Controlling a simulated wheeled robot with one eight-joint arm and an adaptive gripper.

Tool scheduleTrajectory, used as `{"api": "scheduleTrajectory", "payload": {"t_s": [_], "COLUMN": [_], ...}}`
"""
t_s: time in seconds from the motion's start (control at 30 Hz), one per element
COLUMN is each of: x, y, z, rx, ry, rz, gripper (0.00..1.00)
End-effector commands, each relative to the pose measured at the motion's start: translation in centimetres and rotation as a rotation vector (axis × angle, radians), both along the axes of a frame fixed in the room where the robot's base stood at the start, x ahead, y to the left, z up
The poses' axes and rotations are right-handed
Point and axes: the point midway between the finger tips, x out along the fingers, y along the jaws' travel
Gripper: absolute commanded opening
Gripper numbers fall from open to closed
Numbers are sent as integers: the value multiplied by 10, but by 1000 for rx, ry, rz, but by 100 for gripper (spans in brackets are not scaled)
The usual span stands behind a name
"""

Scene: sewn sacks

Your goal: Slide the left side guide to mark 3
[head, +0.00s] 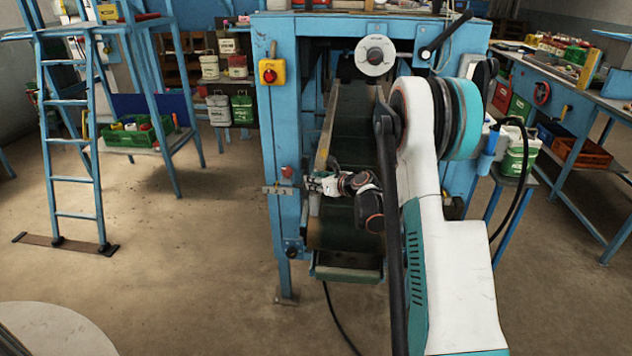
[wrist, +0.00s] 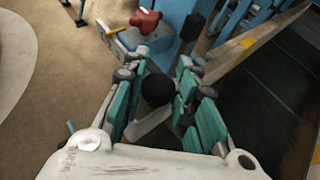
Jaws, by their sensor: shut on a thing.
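The left side guide (head: 326,141) is a long pale rail with a yellow patch, along the left edge of the dark green belt in the head view. It also shows at the upper right of the wrist view (wrist: 258,40). My gripper (head: 314,183) is at the guide's near end. In the wrist view its teal fingers (wrist: 160,82) are shut on a round black knob (wrist: 157,90). A pale mark plate (head: 279,190) is on the blue frame just left of my gripper. In the wrist view, a yellow pointer (wrist: 116,31) lies by it; the marks are unreadable there.
A red knob (head: 287,172) sits above the mark plate, close to my gripper; it shows in the wrist view (wrist: 146,21). The blue frame post (head: 267,130) carries a yellow box with a red button (head: 269,74). The belt (head: 352,120) is bare.

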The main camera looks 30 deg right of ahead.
Motion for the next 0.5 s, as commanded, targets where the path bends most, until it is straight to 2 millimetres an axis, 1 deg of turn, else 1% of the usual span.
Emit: {"api": "scheduleTrajectory", "payload": {"t_s": [0.23,0.47,0.5], "x": [-17,-17,-17], "y": [-26,-25,-25], "z": [-1,0,0], "rx": [-1,-1,-1], "ry": [1,1,1], "rz": [-4,-1,-1], "gripper": [0,0,31]}}
